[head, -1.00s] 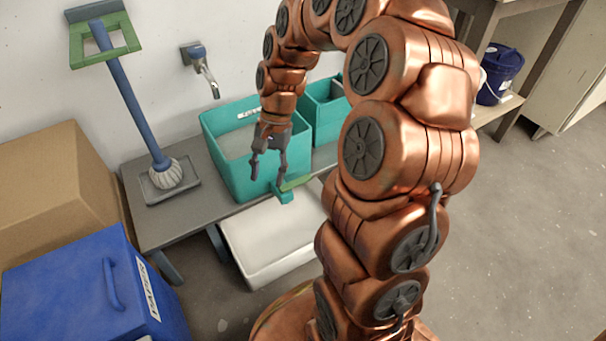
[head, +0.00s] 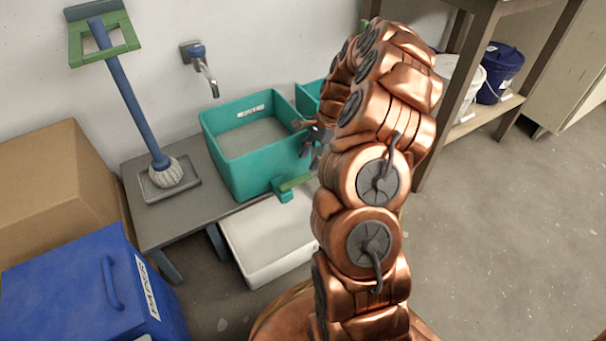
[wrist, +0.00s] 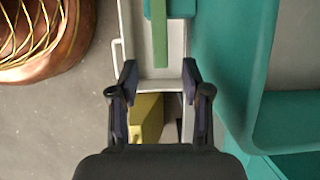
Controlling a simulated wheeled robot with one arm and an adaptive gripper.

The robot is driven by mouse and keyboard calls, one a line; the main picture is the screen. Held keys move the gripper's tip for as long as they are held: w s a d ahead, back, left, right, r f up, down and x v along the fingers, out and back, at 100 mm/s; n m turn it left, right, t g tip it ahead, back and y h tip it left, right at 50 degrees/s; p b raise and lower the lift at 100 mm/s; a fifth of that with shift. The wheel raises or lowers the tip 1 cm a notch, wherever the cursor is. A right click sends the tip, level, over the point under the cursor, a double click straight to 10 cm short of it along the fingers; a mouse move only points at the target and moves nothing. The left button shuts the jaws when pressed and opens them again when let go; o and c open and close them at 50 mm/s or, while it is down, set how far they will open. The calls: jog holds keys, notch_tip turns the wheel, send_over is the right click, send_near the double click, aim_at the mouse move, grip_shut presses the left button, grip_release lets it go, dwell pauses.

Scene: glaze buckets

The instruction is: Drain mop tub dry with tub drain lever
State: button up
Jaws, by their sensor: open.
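The large teal tub (head: 233,163) stands on a grey bench, with a white label and a flat grey surface inside, seemingly liquid. A teal drain outlet (head: 283,194) juts from its lower front. A green lever (head: 294,183) on it points right, along the tub's front; it also shows in the wrist view (wrist: 160,35). My gripper (head: 310,145) is by the tub's front right corner, partly hidden by my arm. In the wrist view my gripper (wrist: 160,76) is open and empty, its fingers spread beyond the lever's free end, apart from it.
A white basin (head: 262,245) sits on the floor below the outlet. A second teal tub (head: 306,98) is mostly behind my arm. A mop (head: 130,95) and wall tap (head: 203,70) are left. A yellow thing (wrist: 147,115) lies below my fingers. Floor at right is clear.

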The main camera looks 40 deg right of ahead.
aim_at(301, 178)
jog(key=b+x, duration=0.2)
jog(key=x, duration=0.4)
jog(key=shift+a+f, duration=0.1)
jog(key=shift+f, duration=0.15)
grip_shut()
dwell(0.4)
